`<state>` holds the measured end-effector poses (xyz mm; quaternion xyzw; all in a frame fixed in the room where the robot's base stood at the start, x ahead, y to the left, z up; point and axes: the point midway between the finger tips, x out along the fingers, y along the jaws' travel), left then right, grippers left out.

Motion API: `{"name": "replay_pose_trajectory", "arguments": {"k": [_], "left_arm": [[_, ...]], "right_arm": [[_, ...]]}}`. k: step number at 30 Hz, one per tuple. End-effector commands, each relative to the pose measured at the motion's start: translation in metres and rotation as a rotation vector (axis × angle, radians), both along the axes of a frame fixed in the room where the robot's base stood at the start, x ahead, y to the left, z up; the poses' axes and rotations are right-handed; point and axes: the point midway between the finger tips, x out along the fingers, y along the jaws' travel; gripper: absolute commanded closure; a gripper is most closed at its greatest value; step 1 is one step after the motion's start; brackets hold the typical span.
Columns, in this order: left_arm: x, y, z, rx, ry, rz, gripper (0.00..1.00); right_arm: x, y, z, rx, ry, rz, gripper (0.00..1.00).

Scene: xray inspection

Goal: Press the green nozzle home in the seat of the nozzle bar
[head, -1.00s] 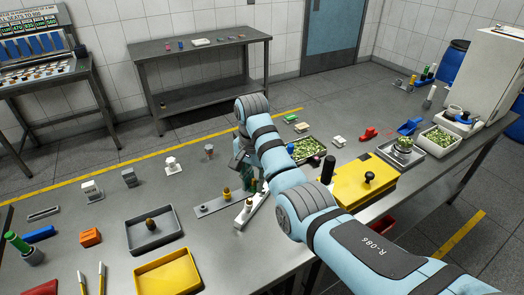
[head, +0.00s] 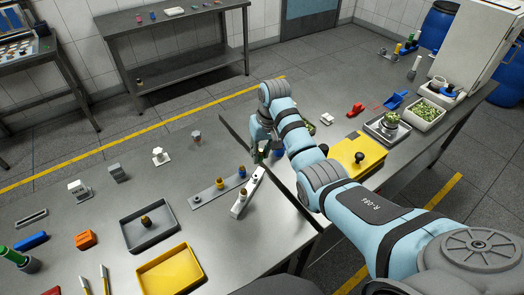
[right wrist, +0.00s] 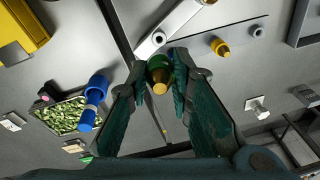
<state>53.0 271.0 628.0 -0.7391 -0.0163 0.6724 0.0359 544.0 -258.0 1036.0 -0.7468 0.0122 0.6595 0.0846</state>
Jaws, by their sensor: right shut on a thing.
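The green nozzle (right wrist: 159,68), with a brass end towards the camera, is held between the fingers of my right gripper (right wrist: 164,82). The gripper (head: 261,158) is at the far end of a white bar (head: 250,187), which I take as the nozzle bar. In the right wrist view the bar (right wrist: 180,18) shows an open ring-shaped seat (right wrist: 158,38) near its end. The nozzle appears just beside that seat; its height over the bar cannot be told. In the head view the gripper largely hides the nozzle. My left gripper is not in view.
A grey strip (head: 205,194) with brass-topped nozzles lies left of the bar; it also shows in the right wrist view (right wrist: 237,40). A yellow box (head: 350,160) stands to the right. A grey tray (head: 128,238) and a yellow tray (head: 146,270) lie at front left.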

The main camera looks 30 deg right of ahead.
Motion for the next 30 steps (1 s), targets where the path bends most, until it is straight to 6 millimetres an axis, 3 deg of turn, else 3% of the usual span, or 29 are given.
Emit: {"name": "replay_pose_trajectory", "arguments": {"k": [7, 18, 30], "left_arm": [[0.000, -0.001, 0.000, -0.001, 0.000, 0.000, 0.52], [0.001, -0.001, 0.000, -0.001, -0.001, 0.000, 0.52], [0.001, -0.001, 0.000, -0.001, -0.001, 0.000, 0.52]], "right_arm": [[0.001, 0.002, -0.013, 0.001, 0.002, -0.003, 1.00], [0.008, 0.007, -0.062, -0.002, 0.002, -0.009, 1.00], [0.009, 0.007, -0.070, -0.003, 0.001, -0.010, 1.00]]}}
